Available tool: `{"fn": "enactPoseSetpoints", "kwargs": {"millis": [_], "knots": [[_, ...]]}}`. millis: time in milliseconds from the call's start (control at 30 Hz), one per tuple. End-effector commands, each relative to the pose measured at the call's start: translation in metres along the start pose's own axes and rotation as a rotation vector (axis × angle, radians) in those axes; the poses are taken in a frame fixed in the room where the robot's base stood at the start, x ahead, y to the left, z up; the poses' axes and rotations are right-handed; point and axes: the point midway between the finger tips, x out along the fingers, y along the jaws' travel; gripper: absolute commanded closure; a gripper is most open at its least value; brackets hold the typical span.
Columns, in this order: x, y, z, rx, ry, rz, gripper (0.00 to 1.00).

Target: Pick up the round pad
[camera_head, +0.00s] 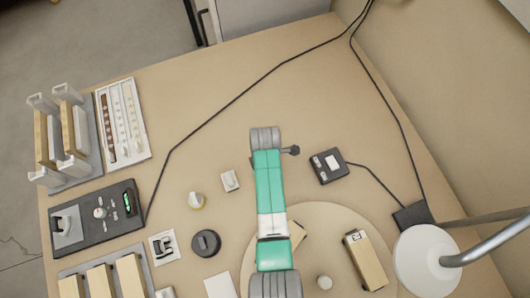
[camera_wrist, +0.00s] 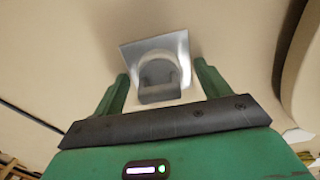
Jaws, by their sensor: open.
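A dark round pad-like disc (camera_head: 206,243) lies flat on the bench in the head view, left of my arm. It has a smaller raised part on top. My gripper (camera_wrist: 161,76) shows in the wrist view with its two green fingers apart and nothing held between them. Beyond the fingertips is a shiny grey square piece with a rounded darker shape (camera_wrist: 158,80); I cannot tell which bench item this is. In the head view my arm hides the gripper.
A large beige round board (camera_head: 345,225) is right, bearing a wooden block (camera_head: 366,262). A lamp (camera_head: 428,262) stands far right.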

Motion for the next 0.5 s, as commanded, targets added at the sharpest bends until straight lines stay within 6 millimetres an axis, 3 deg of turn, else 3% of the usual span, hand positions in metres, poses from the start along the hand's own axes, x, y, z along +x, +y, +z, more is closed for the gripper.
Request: {"fn": "enactPoseSetpoints", "kwargs": {"millis": [100,333,500], "knots": [[-0.0008,0.0001,0.0,0.0,0.0,0.0,0.28],[-0.0009,0.0,0.0001,0.0,0.0,0.0,0.73],[-0.001,0.0001,0.0001,0.0,0.0,0.0,0.73]]}}
